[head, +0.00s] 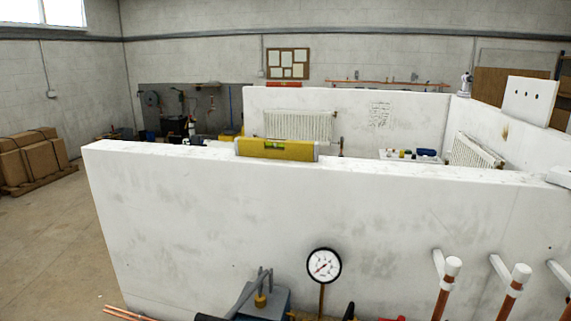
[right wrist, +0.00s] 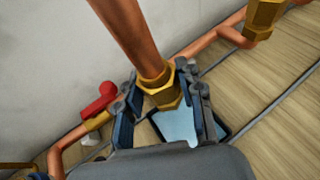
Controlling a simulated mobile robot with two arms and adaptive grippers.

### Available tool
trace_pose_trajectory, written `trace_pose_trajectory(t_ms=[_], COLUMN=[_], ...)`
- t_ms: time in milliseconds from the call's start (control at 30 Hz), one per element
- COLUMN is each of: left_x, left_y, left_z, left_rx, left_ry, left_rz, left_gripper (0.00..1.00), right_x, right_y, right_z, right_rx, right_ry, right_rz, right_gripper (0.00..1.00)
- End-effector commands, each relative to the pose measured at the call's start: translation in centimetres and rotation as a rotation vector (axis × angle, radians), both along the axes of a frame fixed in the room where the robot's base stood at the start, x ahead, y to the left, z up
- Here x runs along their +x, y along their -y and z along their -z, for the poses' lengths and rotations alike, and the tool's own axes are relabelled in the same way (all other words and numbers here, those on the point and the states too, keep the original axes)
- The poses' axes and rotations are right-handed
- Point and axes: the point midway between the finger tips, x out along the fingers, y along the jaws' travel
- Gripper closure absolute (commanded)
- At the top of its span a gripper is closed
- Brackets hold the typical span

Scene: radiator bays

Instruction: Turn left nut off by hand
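In the right wrist view, a brass hex nut (right wrist: 161,91) sits at the lower end of a copper pipe (right wrist: 130,32). My right gripper (right wrist: 160,88) has one finger on each side of this nut, with the tips close against it, and looks shut on it. The underside of the nut is partly hidden by the fingers. A second brass nut (right wrist: 264,16) shows at the upper right, apart from my gripper. Neither nut can be made out in the head view, and my left gripper is not in view.
A red valve handle (right wrist: 99,104) stands just left of my right gripper. The low white wall (head: 300,205) carries a yellow spirit level (head: 275,149). A pressure gauge (head: 324,265) stands before it. White-capped copper pipes (head: 447,285) are at the right.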

Motion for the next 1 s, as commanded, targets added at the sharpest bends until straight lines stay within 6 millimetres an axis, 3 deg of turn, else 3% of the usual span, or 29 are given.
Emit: trace_pose_trajectory(t_ms=[1000], left_x=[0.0], left_y=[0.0], left_z=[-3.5], left_rx=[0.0], left_ry=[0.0], left_rz=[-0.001], left_gripper=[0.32], right_x=[0.0], right_y=[0.1], right_z=[-0.2], right_rx=[-0.001], right_ry=[0.0], right_rz=[-0.201], right_gripper=[0.81])
